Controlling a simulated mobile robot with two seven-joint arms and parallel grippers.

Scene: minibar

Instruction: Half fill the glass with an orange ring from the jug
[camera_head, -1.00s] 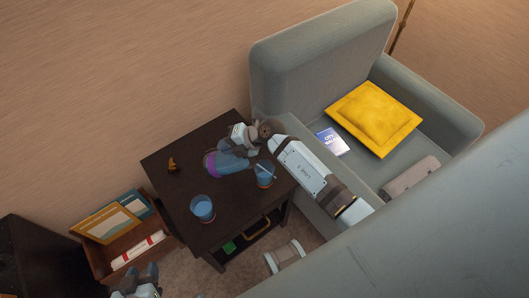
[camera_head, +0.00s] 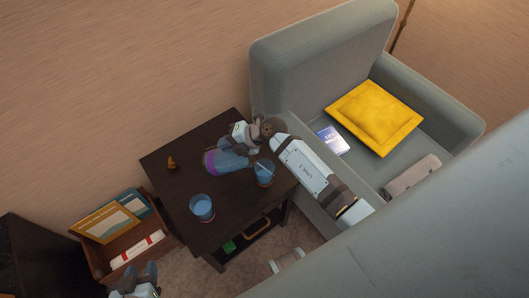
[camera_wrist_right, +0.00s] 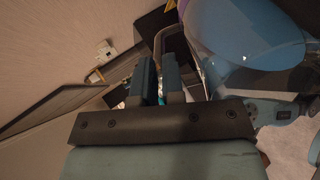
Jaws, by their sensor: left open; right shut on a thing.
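The blue see-through jug (camera_head: 232,158) with a purple band is over the dark side table (camera_head: 178,193), tilted, its purple end to the left. It also fills the top right of the wrist view (camera_wrist_right: 250,35). My right gripper (camera_head: 245,137) is shut on it; the fingers hide the grip point. A glass with a straw (camera_head: 264,175) stands just right of the jug and shows some orange low down. Another blue-looking glass (camera_head: 202,209) with a reddish ring stands nearer the front. I cannot tell the ring colours surely. My left gripper (camera_head: 140,276) is open and empty, low at the left.
A small orange-brown item (camera_head: 171,162) lies on the table's far left. A box with books (camera_head: 110,220) stands on the floor left of the table. A grey armchair (camera_head: 300,75) with a yellow cushion (camera_head: 375,118) stands close on the right.

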